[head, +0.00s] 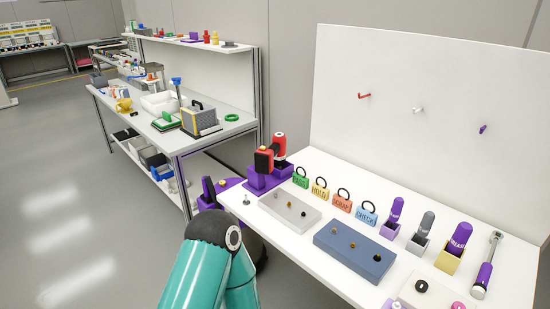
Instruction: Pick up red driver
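The red driver (279,146) is a red and black tool with a pale band. It stands at the far left corner of the white table, at a purple block-like holder (262,180). A teal arm of mine rises from the bottom of the head view and ends in a black joint. A dark and purple piece (211,190) shows just beyond that joint, left of the driver and off the table edge. It looks like my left gripper, partly hidden, and its fingers are not clear. I see no contact with the driver. My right gripper is not in view.
The white table (325,270) holds a grey tray (290,212), a blue tray (355,252), several coloured tags (342,201) and purple and grey bottles in holders (420,232). A white pegboard-like panel (420,70) stands behind. A workbench (190,140) stands at left; open floor lies before it.

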